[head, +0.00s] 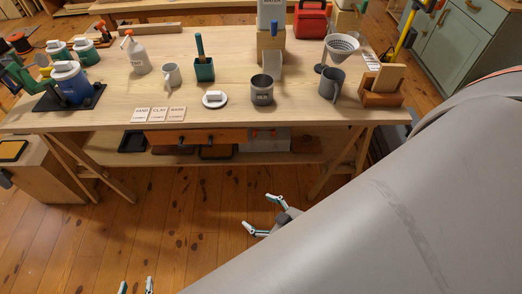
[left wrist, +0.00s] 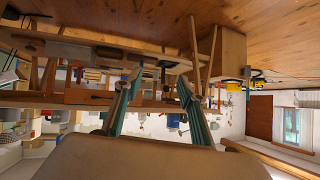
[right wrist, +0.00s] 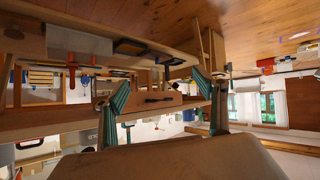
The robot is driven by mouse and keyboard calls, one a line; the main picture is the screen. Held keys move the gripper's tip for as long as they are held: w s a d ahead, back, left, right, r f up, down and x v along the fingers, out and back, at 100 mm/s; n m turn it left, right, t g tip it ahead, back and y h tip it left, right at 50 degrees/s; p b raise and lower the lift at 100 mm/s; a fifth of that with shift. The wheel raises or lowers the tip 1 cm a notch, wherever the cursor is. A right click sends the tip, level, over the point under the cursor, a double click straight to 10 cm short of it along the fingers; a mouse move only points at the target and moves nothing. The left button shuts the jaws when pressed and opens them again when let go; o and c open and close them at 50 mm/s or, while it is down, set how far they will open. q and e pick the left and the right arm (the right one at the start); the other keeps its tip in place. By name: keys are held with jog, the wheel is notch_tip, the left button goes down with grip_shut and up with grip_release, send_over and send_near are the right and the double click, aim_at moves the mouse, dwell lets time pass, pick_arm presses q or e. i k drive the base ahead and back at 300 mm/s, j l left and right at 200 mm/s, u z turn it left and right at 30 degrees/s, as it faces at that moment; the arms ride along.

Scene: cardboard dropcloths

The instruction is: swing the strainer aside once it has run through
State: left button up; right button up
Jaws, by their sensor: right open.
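The strainer (head: 342,44), a pale cone with a perforated-looking wall, is held up at the back right of the workbench. A dark grey jug (head: 327,88) with a handle stands just in front of and below it. The frames do not show whether anything is dripping or left inside the strainer. My right gripper (head: 261,214) is open and empty in front of the bench, below its top. My left gripper (head: 136,287) is at the bottom edge of the head view, fingers apart and empty; the left wrist view (left wrist: 160,82) shows them spread.
My grey arm covers the lower right.

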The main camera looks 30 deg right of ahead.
aim_at(340, 47)
jog(key=z, duration=1.55)
